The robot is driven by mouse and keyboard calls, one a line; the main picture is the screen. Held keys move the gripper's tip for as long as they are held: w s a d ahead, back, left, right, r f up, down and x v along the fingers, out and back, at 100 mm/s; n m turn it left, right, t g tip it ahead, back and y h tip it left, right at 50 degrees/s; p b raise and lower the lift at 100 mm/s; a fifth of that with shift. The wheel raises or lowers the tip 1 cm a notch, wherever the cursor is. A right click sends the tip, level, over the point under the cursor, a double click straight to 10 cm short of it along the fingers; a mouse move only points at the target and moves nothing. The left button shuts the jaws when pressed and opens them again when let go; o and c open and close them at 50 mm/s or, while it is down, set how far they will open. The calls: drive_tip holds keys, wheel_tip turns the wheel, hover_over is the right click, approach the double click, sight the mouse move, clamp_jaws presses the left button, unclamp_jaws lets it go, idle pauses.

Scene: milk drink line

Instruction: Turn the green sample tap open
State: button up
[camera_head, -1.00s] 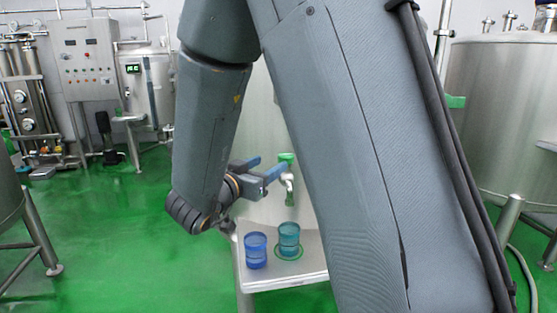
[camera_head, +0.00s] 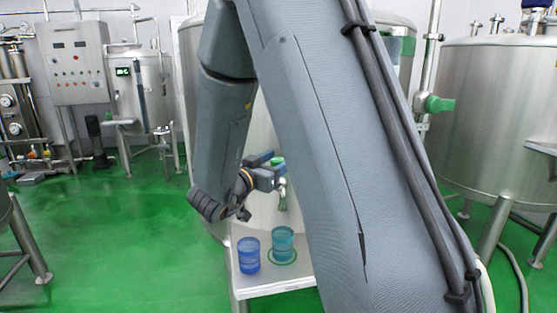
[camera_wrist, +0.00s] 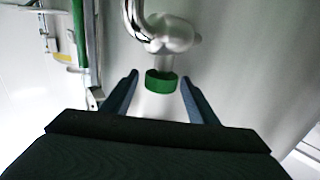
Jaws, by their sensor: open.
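The sample tap is a bright metal fitting on a steel tank with a green handle (camera_head: 277,161) on top and a curved spout (camera_head: 282,196) below. In the wrist view, the green handle (camera_wrist: 161,82) lies between the two blue fingertips, with clear gaps on both sides, and the metal tap body (camera_wrist: 172,35) shows beyond it. My gripper (camera_head: 267,168) is open and empty at the tap's left in the head view; the gripper (camera_wrist: 160,78) also shows in the wrist view. I cannot tell how deep the handle sits between the fingers.
A small steel table (camera_head: 280,287) stands below the tap. A blue cup (camera_head: 248,256) and a teal cup (camera_head: 283,245), the latter on a green ring, stand on it. My arm hides much of the tank.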

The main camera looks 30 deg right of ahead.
drive_tip(key=c, duration=1.1)
drive_tip(key=shift+o, duration=0.2)
drive_tip(key=n+t+y, duration=0.4)
drive_tip(key=t, duration=0.1)
drive_tip(key=shift+s+d, duration=0.1)
drive_tip(key=n+t+y, duration=0.1)
drive_tip(key=n+y, duration=0.1)
drive_tip(key=y, duration=0.1)
drive_tip(key=n+t+y+p, duration=0.1)
drive_tip(key=n+t+y, duration=0.1)
drive_tip(key=n+y, duration=0.1)
drive_tip(key=shift+d+t+y, duration=0.1)
drive_tip(key=shift+t+y, duration=0.2)
drive_tip(key=shift+y, duration=0.1)
drive_tip(key=n+y, duration=0.2)
drive_tip(key=y, duration=0.1)
drive_tip(key=n+y+p, duration=0.1)
drive_tip(key=n+y, duration=0.1)
drive_tip(key=y, duration=0.2)
drive_tip(key=shift+n, duration=0.3)
drive_tip(key=n+y+p, duration=0.1)
drive_tip(key=n+y, duration=0.1)
drive_tip(key=y, duration=0.1)
drive_tip(key=n+g+y+p, duration=0.1)
drive_tip(key=n+y, duration=0.1)
drive_tip(key=y, duration=0.1)
drive_tip(key=shift+g, duration=0.3)
drive_tip(key=shift+a+r+n+y+p, duration=0.1)
drive_tip(key=shift+a+n+y+p, duration=0.1)
drive_tip(key=shift+n+y+p, duration=0.25)
